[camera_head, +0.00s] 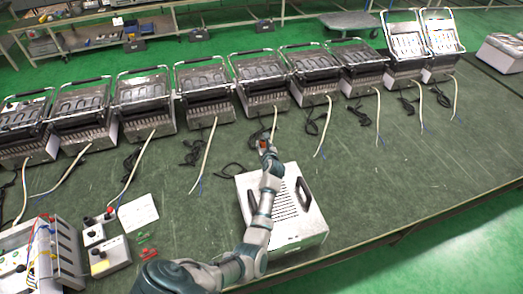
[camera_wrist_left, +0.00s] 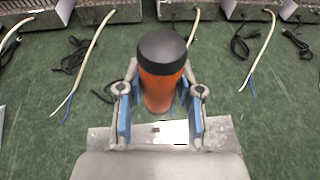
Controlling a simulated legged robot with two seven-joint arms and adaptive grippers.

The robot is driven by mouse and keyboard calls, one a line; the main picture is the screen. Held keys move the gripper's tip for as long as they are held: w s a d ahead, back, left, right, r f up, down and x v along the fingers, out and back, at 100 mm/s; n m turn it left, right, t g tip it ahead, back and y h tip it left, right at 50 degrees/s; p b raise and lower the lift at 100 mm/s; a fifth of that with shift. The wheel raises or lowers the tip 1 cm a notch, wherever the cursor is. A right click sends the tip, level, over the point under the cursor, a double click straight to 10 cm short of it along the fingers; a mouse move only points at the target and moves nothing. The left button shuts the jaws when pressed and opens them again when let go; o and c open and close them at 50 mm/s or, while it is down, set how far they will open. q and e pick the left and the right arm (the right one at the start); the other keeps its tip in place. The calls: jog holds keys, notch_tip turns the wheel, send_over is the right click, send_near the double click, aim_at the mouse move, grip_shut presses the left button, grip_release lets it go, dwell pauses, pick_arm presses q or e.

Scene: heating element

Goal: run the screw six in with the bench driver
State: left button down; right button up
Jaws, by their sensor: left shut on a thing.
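My left gripper (camera_wrist_left: 159,115) is shut on the bench driver (camera_wrist_left: 161,75), which has an orange body and a black round cap. The gripper's blue-padded fingers stand on both sides of the driver. In the head view my left gripper (camera_head: 265,147) is at the far edge of a white metal housing (camera_head: 302,221) with slots and black handles, and the driver is only a small orange patch there. Below the driver, part of the housing's light metal surface (camera_wrist_left: 175,132) shows in the wrist view. The driver's tip and screw six cannot be made out. My right gripper is not in view.
A row of metal grill-like units (camera_head: 207,90) with loose cables stands along the back of the green bench (camera_head: 370,190). A control panel (camera_head: 40,255), small switch boxes (camera_head: 108,256) and a white sheet (camera_head: 138,212) are at front left. The bench right of the housing is clear.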

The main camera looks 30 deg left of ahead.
pick_arm(q)
jog(key=d+r, duration=0.2)
jog(key=shift+d+r, duration=0.25)
jog(key=shift+r, duration=0.05)
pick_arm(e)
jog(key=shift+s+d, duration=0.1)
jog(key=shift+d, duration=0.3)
pick_arm(q)
jog(key=shift+a, duration=0.1)
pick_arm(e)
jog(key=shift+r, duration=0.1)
pick_arm(q)
notch_tip(320, 180, down, 5)
jog(key=b, duration=0.3)
jog(key=shift+s+f, duration=0.1)
jog(key=shift+f, duration=0.05)
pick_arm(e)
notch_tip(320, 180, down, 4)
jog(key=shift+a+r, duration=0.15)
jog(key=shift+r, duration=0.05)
pick_arm(q)
jog(key=shift+a, duration=0.2)
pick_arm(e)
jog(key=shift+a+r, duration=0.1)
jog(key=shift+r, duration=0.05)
pick_arm(q)
jog(key=shift+d, duration=0.1)
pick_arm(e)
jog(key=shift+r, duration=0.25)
